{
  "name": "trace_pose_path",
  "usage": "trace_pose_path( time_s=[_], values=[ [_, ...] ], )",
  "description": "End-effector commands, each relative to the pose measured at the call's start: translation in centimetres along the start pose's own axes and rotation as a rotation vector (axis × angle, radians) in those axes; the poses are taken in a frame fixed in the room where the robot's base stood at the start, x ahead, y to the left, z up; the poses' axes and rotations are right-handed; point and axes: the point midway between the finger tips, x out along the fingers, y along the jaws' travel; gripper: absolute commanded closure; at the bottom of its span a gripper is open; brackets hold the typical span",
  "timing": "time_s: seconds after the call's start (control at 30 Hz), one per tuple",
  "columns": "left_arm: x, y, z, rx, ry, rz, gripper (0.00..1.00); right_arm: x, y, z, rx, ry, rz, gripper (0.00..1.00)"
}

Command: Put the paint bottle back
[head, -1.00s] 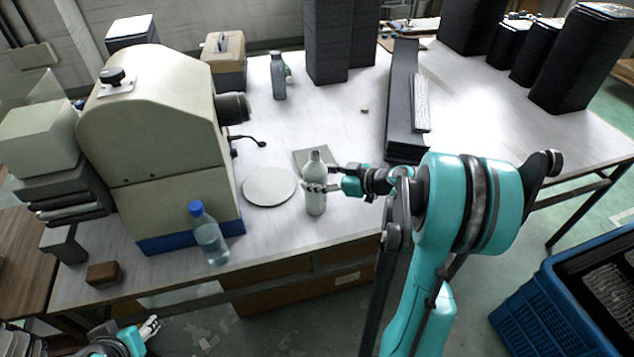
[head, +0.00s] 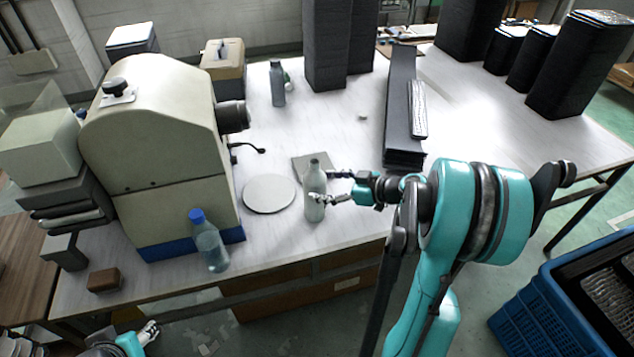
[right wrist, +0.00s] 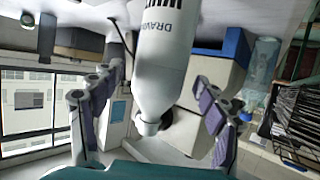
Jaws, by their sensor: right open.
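The paint bottle (head: 314,208), pale grey-white with a narrow neck, stands upright on the table near the front edge, right of a round pale disc. A square grey pad (head: 308,166) lies just behind it. My right gripper (head: 321,186) is open, with its fingers at the bottle's upper body. In the right wrist view the bottle (right wrist: 163,65) appears upside down with dark lettering, between the spread fingers of the right gripper (right wrist: 157,125), with gaps showing on both sides. My left gripper (head: 149,332) is low at the lower left, away from the table; its jaw state is unclear.
The round disc (head: 269,193) lies left of the bottle. A large beige machine (head: 160,150) and a blue-capped water bottle (head: 211,247) stand further left. Another grey bottle (head: 277,85) stands behind. Long dark panels (head: 399,105) lie behind to the right. A blue crate (head: 545,310) is lower right.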

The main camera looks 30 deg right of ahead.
Motion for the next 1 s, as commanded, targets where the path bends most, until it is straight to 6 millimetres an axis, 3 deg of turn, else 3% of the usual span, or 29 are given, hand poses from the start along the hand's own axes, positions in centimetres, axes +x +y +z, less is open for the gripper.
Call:
trace_pose_path(
  time_s=[0.1,0.3,0.47,0.57,0.67,0.8,1.0],
  values=[
    [-1.2,0.0,-0.9,0.0,0.0,0.0,0.54,-3.1,0.1,-0.4,0.002,0.0,0.005,0.26],
    [-2.3,0.0,-1.6,0.0,0.0,0.0,0.54,-6.9,0.0,-0.3,0.002,0.0,0.004,0.26],
    [-2.6,0.0,-1.9,0.0,0.0,0.0,0.54,-8.4,-0.1,-0.2,0.001,-0.002,0.0,0.26],
    [-2.6,0.0,-1.9,0.0,0.0,0.0,0.54,-8.0,-0.9,-0.5,0.027,-0.032,-0.011,0.26],
    [-2.6,0.0,-1.9,0.0,0.0,0.0,0.54,-6.2,-3.4,-1.2,0.102,-0.124,-0.03,0.26],
    [-2.6,0.0,-1.9,0.0,0.0,0.0,0.54,-3.5,-9.4,-1.9,0.244,-0.338,-0.011,0.26],
    [-2.6,0.0,-1.9,0.0,0.0,0.0,0.54,-3.4,-17.3,-1.8,0.35,-0.57,0.158,0.26]
  ],
)
